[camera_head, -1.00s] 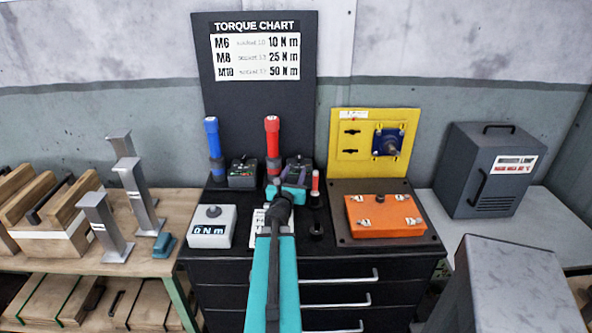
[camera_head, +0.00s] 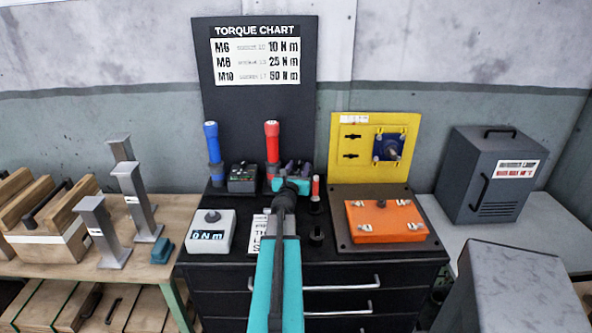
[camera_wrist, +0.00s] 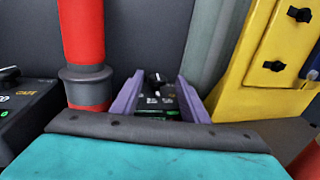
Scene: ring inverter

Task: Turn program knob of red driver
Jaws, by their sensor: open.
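The red driver (camera_head: 272,142) stands upright on the black cabinet, and its red shaft with a grey collar also shows at the left in the wrist view (camera_wrist: 84,40). To its right is a dark program box (camera_wrist: 155,98) with small white markings and a green light. A dark program knob with a white mark (camera_wrist: 157,78) sits on the box. My gripper (camera_wrist: 160,82) is open, with one purple finger on each side of the knob in view. I cannot tell whether either finger touches it. In the head view my gripper (camera_head: 297,168) largely hides the box.
A blue driver (camera_head: 212,143) and its box (camera_head: 242,178) stand at the left. A small red-topped tool (camera_head: 315,190) is close right of my gripper. A yellow panel (camera_head: 345,150) and an orange block (camera_head: 385,222) are further right. The torque chart board (camera_head: 255,110) stands behind.

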